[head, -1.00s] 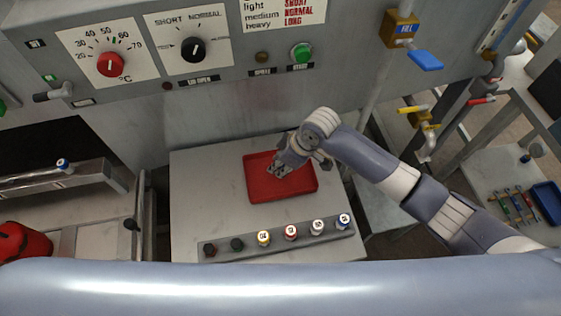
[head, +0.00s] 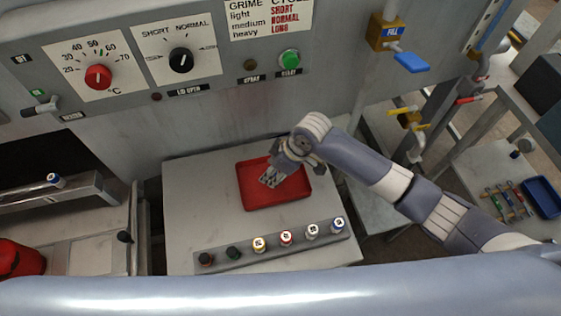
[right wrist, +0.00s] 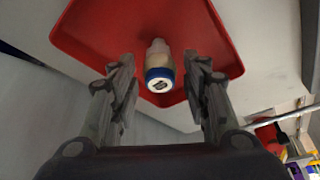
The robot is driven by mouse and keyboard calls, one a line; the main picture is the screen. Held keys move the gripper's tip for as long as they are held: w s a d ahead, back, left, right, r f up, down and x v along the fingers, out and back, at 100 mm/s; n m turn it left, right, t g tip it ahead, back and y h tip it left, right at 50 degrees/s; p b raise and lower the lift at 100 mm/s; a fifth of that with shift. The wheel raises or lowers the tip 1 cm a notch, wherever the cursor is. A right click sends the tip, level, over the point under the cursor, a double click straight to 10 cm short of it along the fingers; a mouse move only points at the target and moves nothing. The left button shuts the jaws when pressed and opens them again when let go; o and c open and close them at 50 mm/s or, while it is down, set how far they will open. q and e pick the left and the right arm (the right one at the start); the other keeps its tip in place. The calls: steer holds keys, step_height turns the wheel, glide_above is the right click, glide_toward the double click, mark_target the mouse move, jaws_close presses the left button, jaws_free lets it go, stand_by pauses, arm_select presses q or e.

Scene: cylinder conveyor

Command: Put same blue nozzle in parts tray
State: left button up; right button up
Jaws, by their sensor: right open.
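A red tray (head: 245,200) lies on the grey worktop. My right gripper (head: 270,180) is over it, pointing down. In the right wrist view the right gripper (right wrist: 162,95) is open, with a finger on each side of a pale nozzle with a blue ring (right wrist: 160,68). The nozzle is against the red tray (right wrist: 100,35), apart from both fingers; whether it rests on the tray floor is unclear. In the head view it is hidden by the gripper. Another blue-ringed nozzle (head: 338,223) stands at the right end of the rack. My left gripper is not in view.
The grey rack (head: 218,262) in front of the tray holds several nozzles with coloured rings. Another blue-marked piece (head: 55,181) sits on the left metal ledge. A control panel (head: 140,75) stands behind. A blue tray (head: 541,197) lies at far right.

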steer(key=b+v, duration=0.1)
steer(key=v, duration=1)
steer(key=shift+s+d, duration=0.1)
